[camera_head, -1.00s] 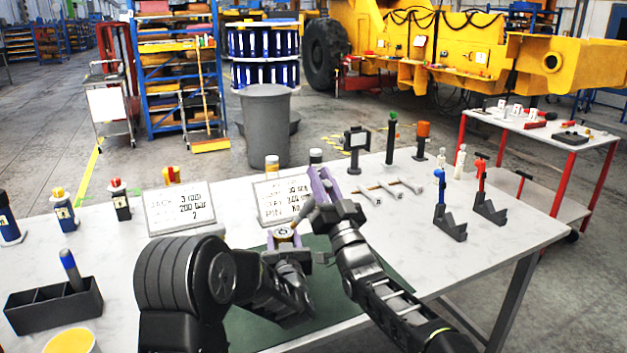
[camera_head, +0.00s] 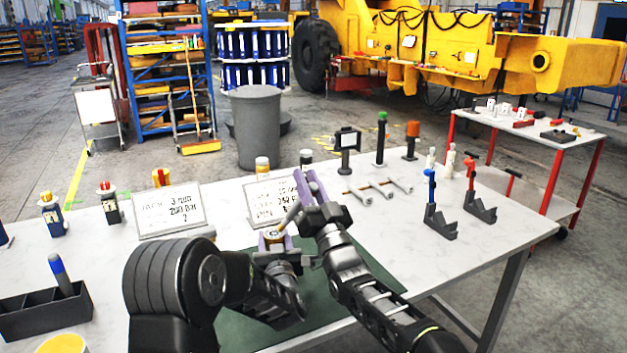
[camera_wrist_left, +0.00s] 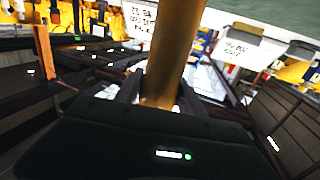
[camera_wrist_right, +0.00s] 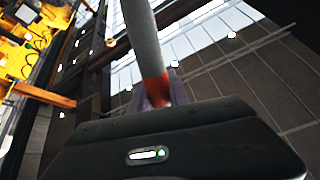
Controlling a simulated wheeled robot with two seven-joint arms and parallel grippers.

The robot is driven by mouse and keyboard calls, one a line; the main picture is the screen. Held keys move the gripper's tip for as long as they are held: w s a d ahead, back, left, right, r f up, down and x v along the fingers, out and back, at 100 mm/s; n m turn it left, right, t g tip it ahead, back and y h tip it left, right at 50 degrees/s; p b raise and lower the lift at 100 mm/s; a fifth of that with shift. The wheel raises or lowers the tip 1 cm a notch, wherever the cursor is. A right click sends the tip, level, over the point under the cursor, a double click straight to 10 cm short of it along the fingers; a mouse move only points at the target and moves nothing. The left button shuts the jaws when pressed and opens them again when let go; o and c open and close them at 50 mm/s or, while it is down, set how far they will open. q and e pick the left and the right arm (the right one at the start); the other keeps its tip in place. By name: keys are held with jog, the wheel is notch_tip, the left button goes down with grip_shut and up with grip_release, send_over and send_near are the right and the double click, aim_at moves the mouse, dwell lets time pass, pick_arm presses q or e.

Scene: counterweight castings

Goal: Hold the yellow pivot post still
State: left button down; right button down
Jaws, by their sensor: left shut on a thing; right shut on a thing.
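The yellow pivot post (camera_head: 273,234) stands near the far edge of the dark green mat, mostly hidden by my grippers in the head view. My left gripper (camera_head: 272,242) is shut around it. In the left wrist view the post (camera_wrist_left: 172,50) is a yellow-brown cylinder between the dark fingers. My right gripper (camera_head: 306,188), with purple fingers, is just above and right of the post. It is shut on a grey rod (camera_wrist_right: 142,35) with an orange-red band at the fingers. In the head view the rod (camera_head: 289,217) slants down toward the post; whether they touch is unclear.
Two printed signs (camera_head: 170,209) stand behind my grippers. The green mat (camera_head: 240,328) lies under my arms. A dark divided box (camera_head: 45,312) is at left. Several grey pins (camera_head: 372,189) and two dark stands (camera_head: 440,222) are at right. The white table is clear at front right.

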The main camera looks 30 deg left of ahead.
jog(key=shift+s+a, duration=0.4)
jog(key=shift+s, duration=0.15)
jog(key=shift+s+a+f, duration=0.1)
jog(key=shift+s+a, duration=0.85)
jog(key=shift+s, duration=0.3)
jog(key=shift+a, duration=0.1)
jog(key=shift+w+a+f, duration=0.1)
jog(key=shift+w+a, duration=0.15)
jog(key=shift+a, duration=0.1)
